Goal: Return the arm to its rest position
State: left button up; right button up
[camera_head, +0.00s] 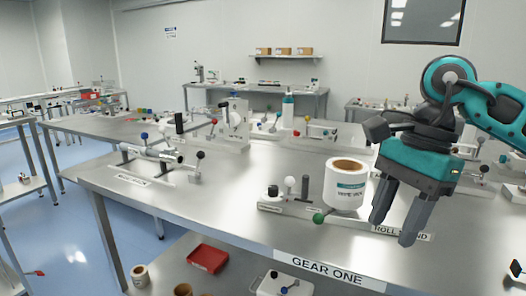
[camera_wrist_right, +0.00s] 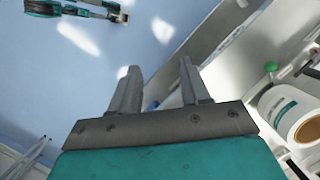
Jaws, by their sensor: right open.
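My right gripper (camera_head: 392,228) hangs from my teal right arm (camera_head: 492,102) at the right of the head view, fingers pointing down. It is open and empty. The fingers show above the bench's front right part, beside the white roll (camera_head: 345,187). In the right wrist view the two fingers (camera_wrist_right: 160,70) stand apart with nothing between them. Blue floor and a bench edge lie beyond them. The white roll also shows in the wrist view (camera_wrist_right: 285,115), to the right of the fingers and apart from them. My left gripper does not show in the head view.
The roll stands upright on the steel bench (camera_head: 235,205), by a fixture with a green knob (camera_head: 319,218). A "ROLL STAND" label (camera_head: 420,236) is partly hidden by my fingers. A red tray (camera_head: 208,258) lies on the lower shelf. Blue floor (camera_head: 50,240) is free at left.

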jog(key=s+a+f+m+g+y, duration=0.15)
jog(key=a+m+y, duration=0.25)
jog(key=a+y, duration=0.45)
jog(key=s+a+f+m+g+y, duration=0.1)
jog(key=s+a+m+g+y, duration=0.4)
jog(key=a, duration=0.6)
jog(key=w+d+f+m+t+h, duration=0.25)
jog(key=f+m+t, duration=0.25)
jog(key=m+t, duration=0.45)
jog(key=w+d+f+m+t+h, duration=0.1)
jog(key=w+d+f+m+t, duration=0.45)
jog(key=m, duration=0.75)
jog(key=w+d+f+m+t+h, duration=0.1)
jog(key=f+m+t, duration=0.3)
jog(key=m+t, duration=0.7)
jog(key=s+d+f+m+g+h, duration=0.4)
jog(key=s+f+m, duration=0.3)
jog(key=f, duration=0.4)
jog(key=s+d+f+m+g+h, duration=0.3)
jog(key=s+d+f+m+h, duration=0.2)
jog(key=f, duration=0.7)
jog(key=shift+s+d+m+g+h, duration=0.2)
jog(key=shift+s+m+g+h, duration=0.15)
jog(key=shift+s+m, duration=0.6)
